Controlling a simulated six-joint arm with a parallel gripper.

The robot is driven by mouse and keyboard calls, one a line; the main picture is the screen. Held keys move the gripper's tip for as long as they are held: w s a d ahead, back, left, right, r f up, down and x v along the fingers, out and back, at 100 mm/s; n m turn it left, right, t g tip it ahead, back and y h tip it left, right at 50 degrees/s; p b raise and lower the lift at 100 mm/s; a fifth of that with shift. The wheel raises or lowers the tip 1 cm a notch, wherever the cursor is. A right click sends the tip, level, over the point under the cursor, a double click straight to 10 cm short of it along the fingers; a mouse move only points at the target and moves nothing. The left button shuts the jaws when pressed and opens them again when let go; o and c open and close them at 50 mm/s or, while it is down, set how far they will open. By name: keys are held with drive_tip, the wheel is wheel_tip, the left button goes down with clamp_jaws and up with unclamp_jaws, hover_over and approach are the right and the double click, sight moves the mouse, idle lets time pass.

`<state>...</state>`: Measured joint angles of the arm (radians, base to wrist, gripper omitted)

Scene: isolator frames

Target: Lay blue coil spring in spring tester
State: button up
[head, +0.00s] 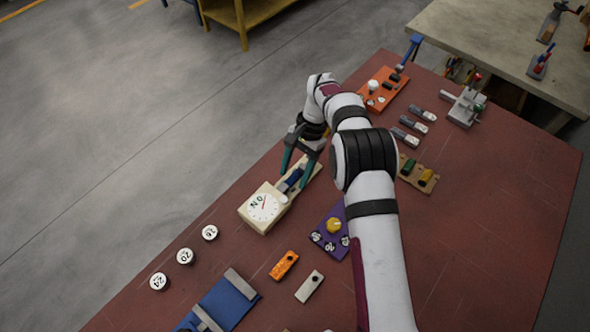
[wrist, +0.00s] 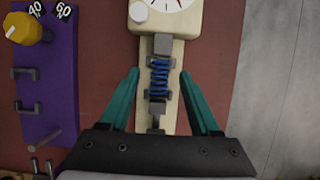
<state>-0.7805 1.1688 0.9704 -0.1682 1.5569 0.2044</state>
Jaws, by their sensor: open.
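The spring tester (head: 260,210) is a cream board with a round dial, left of centre on the red table in the head view. Its board (wrist: 172,50) runs down the middle of the wrist view. The blue coil spring (wrist: 159,77) lies lengthwise along the board, between a grey block near the dial and a lower grey bracket. It also shows in the head view (head: 292,179), partly hidden by my gripper. My gripper (wrist: 160,75) is open, with its teal fingers apart on either side of the board and spring, touching neither as far as I can tell.
A purple panel (wrist: 40,100) with a yellow knob stands beside the tester. Several white numbered discs (head: 185,256), a blue pouch (head: 228,302), and orange (head: 284,265) and pale (head: 309,287) blocks lie nearer. An orange tray (head: 376,98) is beyond my gripper.

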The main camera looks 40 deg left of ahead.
drive_tip(key=v, duration=1.2)
drive_tip(key=d+r+m+t+y, duration=0.1)
drive_tip(key=d+r, duration=0.6)
drive_tip(key=d, duration=0.3)
drive_tip(key=d+r+m+t, duration=0.1)
drive_tip(key=d+r, duration=0.6)
drive_tip(key=d, duration=0.3)
drive_tip(key=s+d+m+t, duration=0.1)
drive_tip(key=s+d+m, duration=0.1)
drive_tip(key=s+d, duration=0.85)
drive_tip(key=s+d+f, duration=0.2)
drive_tip(key=s, duration=0.3)
drive_tip(key=s+d+f+m+t, duration=0.1)
drive_tip(key=s+d+f, duration=0.1)
drive_tip(key=s, duration=0.4)
drive_tip(key=shift+f+m+y, duration=0.3)
drive_tip(key=shift+f+y, duration=0.1)
drive_tip(key=shift+f, duration=0.05)
